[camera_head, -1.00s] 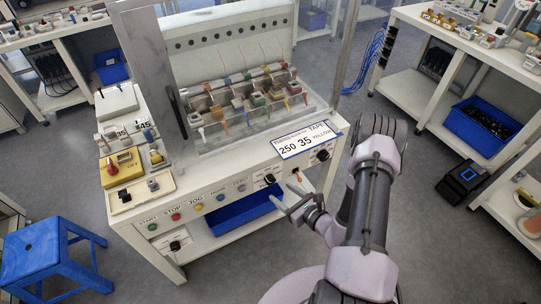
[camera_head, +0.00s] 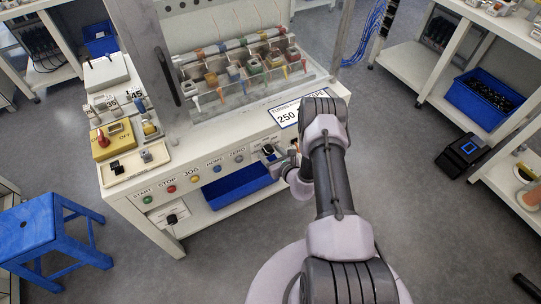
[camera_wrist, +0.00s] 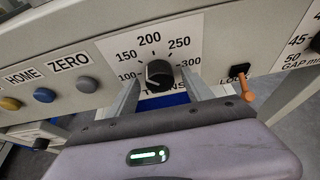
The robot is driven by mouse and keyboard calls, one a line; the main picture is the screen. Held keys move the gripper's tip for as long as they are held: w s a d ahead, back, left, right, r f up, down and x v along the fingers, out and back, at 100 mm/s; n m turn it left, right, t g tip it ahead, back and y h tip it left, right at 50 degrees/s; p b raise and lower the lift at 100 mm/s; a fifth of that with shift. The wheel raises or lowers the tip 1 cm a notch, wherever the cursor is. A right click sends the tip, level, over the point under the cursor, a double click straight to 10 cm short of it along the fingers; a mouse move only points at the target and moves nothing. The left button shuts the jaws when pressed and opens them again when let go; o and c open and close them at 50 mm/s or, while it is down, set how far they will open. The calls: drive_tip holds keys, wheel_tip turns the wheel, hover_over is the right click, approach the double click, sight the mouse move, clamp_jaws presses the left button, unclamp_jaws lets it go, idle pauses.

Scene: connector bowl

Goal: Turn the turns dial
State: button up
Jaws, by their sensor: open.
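The turns dial (camera_wrist: 159,73) is a black knob on a white plate marked 100 to 300 in the wrist view, with "TURNS" partly hidden below it. My gripper (camera_wrist: 160,80) is open, with one finger on each side of the dial. I cannot tell whether either finger touches it. Where the knob points is hard to read. In the head view the dial (camera_head: 268,151) shows on the front panel, with my gripper (camera_head: 279,160) right at it and partly hidden by my arm.
An orange-tipped lock lever (camera_wrist: 244,84) sticks out close to the right finger. The ZERO button (camera_wrist: 87,84) is to the left. The order card (camera_head: 287,117) above the panel is partly covered by my arm. A blue bin (camera_head: 236,186) sits below.

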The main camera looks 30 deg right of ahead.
drive_tip(key=shift+c, duration=0.2)
clamp_jaws()
drive_tip(key=shift+m+y+b, duration=0.3)
drive_tip(key=shift+d+f+m+y+b, duration=0.15)
drive_tip(key=shift+m+y+b, duration=0.55)
drive_tip(key=shift+m+b, duration=0.35)
drive_tip(key=m+y+b, duration=0.2)
drive_tip(key=m+b, duration=0.1)
drive_tip(key=shift+f+m+t+b, duration=0.1)
drive_tip(key=shift+m+t+b, duration=0.2)
drive_tip(key=shift+m+b, duration=0.1)
drive_tip(key=m+y+b, duration=0.2)
drive_tip(key=m+b, duration=0.1)
drive_tip(key=shift+t, duration=0.4)
drive_tip(key=shift+m+t+y+b, duration=0.4)
drive_tip(key=shift+m+t+b, duration=0.25)
drive_tip(key=shift+m, duration=1.2)
